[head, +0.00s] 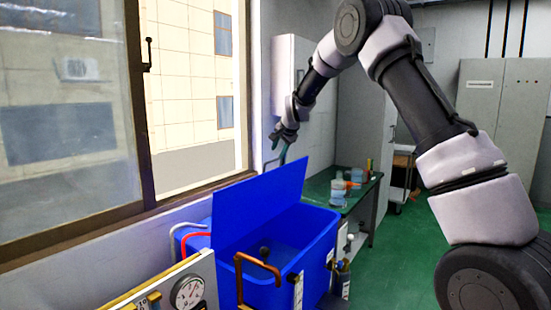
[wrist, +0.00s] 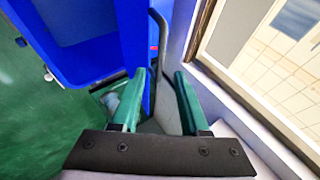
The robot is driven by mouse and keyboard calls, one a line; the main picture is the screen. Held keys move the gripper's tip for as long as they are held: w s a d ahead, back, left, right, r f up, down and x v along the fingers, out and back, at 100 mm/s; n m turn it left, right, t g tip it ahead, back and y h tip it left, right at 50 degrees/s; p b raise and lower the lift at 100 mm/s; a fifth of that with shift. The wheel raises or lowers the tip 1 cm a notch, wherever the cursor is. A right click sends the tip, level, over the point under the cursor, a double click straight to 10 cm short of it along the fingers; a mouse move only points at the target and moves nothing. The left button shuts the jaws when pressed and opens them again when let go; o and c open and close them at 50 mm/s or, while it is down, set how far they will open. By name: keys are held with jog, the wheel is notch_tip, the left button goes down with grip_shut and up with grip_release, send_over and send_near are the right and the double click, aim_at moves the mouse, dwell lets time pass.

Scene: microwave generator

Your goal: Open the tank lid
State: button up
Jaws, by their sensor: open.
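The blue tank (head: 312,245) stands below the window, and its open top shows a blue inside. Its blue lid (head: 262,205) stands raised and tilted along the window side of the tank. My gripper (head: 282,158) is in the air above and beyond the lid's far upper corner. In the wrist view, my gripper (wrist: 160,76) has its two green fingers spread apart with nothing held between them. The tank (wrist: 75,55) is at the upper left there. A blue strip, probably the lid seen nearly edge-on, lies by the left finger; contact cannot be told.
The window (head: 70,120) and its sill run along the left. A copper-coloured pipe (head: 258,268) and a pressure gauge (head: 187,292) are in front of the tank. A green-topped table (head: 366,190) with containers stands behind it. Green floor is open to the right.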

jog(key=v, duration=0.2)
jog(key=shift+s+r, duration=0.25)
jog(key=shift+d, duration=0.1)
jog(key=s+d+r+n, duration=0.1)
jog(key=s+d+r, duration=0.55)
jog(key=s, duration=0.35)
jog(key=s+d+r+n, duration=0.1)
jog(key=s+d+r, duration=0.5)
jog(key=s+d, duration=0.25)
jog(key=s+d+f+n, duration=0.1)
jog(key=s+d, duration=0.2)
jog(key=s, duration=1.1)
jog(key=s+d+f+n+g+h, duration=0.1)
jog(key=s+d, duration=0.2)
jog(key=s, duration=1.1)
jog(key=shift+s+d+f+n, duration=0.2)
jog(key=shift+d+n, duration=0.1)
jog(key=shift+n, duration=0.1)
jog(key=shift+w, duration=0.1)
jog(key=shift+c, duration=0.3)
